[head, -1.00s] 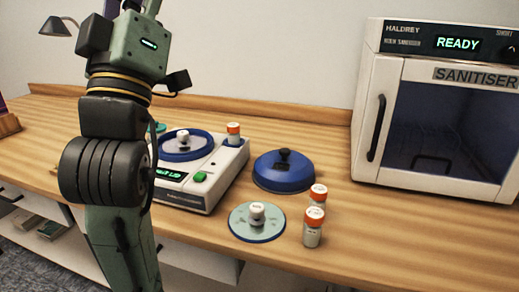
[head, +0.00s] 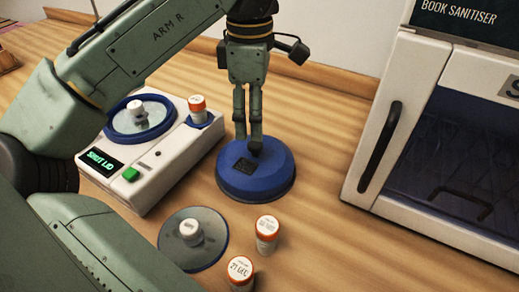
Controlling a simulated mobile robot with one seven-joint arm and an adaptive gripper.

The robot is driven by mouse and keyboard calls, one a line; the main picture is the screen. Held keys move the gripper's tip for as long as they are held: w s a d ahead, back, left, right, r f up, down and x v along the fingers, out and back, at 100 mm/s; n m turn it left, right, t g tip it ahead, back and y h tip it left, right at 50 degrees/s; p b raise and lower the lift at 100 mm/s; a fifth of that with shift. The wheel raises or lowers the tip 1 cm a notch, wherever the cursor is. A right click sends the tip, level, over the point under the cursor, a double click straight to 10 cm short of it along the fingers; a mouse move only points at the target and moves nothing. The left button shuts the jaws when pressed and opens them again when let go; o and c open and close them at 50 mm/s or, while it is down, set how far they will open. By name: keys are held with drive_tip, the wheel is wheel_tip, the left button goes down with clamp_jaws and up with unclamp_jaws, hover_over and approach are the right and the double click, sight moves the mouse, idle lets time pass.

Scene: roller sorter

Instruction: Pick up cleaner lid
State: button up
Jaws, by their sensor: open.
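The cleaner lid, a blue round dome (head: 272,178), lies on the wooden counter to the right of the white cleaner (head: 155,175). The cleaner's display reads "SHUT LID", and its blue-ringed round opening is uncovered, with a white-capped spindle in the middle. My gripper (head: 248,143) points down over the back part of the lid, its fingers open and close to the top. A dark patch shows on the lid top; the knob is hard to tell apart from the dark fingertips. I cannot tell whether the fingers touch the lid.
A flat grey disc with a white hub (head: 205,255) lies in front of the lid.

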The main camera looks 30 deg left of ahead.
sight(255, 144)
wheel_tip(255, 144, down, 2)
drive_tip(key=shift+f, duration=0.1)
drive_tip(key=shift+w+d+f+p, duration=0.1)
drive_tip(key=shift+f+p, duration=0.15)
drive_tip(key=shift+f, duration=0.65)
drive_tip(key=shift+w+a+f+p, duration=0.15)
drive_tip(key=shift+f+p, duration=0.15)
drive_tip(key=shift+f, duration=0.65)
drive_tip(key=shift+w+d+f+p, duration=0.15)
drive_tip(key=shift+f+p, duration=0.1)
drive_tip(key=shift+f, duration=0.65)
clamp_jaws()
